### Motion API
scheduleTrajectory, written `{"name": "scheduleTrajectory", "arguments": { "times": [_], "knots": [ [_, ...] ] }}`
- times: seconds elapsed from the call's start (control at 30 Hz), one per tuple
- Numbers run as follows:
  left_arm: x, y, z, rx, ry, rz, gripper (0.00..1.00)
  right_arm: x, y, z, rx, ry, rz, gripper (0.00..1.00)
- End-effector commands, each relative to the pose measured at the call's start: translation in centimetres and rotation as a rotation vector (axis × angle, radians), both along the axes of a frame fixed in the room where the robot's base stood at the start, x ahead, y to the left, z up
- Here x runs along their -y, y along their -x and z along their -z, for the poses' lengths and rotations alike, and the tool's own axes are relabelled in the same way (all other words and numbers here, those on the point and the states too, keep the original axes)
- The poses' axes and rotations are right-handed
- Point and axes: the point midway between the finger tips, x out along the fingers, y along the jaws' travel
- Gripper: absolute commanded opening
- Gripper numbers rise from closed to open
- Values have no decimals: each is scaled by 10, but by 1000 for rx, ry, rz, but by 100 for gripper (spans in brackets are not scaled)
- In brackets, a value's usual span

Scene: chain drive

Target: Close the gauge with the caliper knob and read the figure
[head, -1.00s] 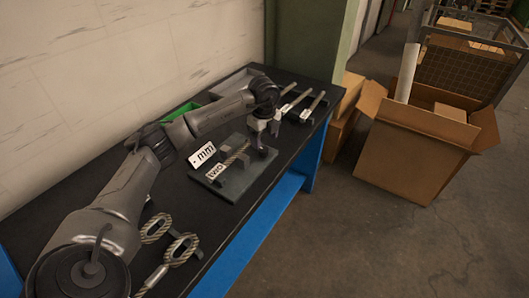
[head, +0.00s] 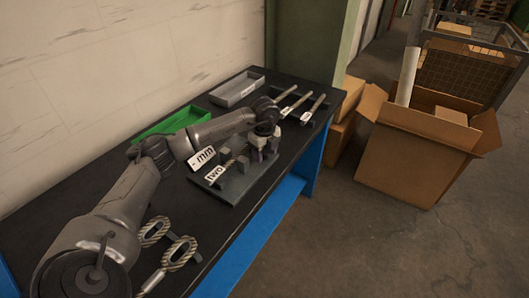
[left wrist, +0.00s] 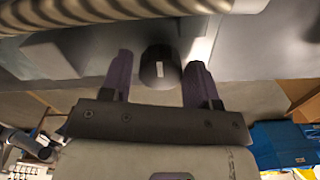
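The gauge stands on a grey base plate (head: 228,190) on the bench, with a white "- mm" sign (head: 202,158) and a "two" tag (head: 215,173) by it. A short piece of rope lies in the gauge, partly hidden by my arm. My left gripper (head: 258,152) is at the gauge's far right end. In the left wrist view, the open left gripper (left wrist: 158,78) has one finger on each side of the dark round caliper knob (left wrist: 159,66), with visible gaps. The knob has a white mark. Rope (left wrist: 110,12) crosses above it. My right gripper is not in view.
Two looped ropes (head: 170,250) lie at the bench's near end. A green tray (head: 170,122) and a grey tray (head: 237,88) stand along the wall. Several rods (head: 300,105) lie at the far end. Cardboard boxes (head: 415,155) stand on the floor at right.

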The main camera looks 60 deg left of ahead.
Motion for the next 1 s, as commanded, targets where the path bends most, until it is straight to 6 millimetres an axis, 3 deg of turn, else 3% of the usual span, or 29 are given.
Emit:
{"name": "scheduleTrajectory", "arguments": {
  "times": [0.4, 0.67, 1.0],
  "knots": [
    [0, 0, 0, 0, 0, 0, 17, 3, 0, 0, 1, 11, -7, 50],
    [0, 0, -3, -1, 0, 43, 17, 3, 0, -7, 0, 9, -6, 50],
    [0, 1, -6, -1, 1, 296, 17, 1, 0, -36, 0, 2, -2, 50]
  ]
}}
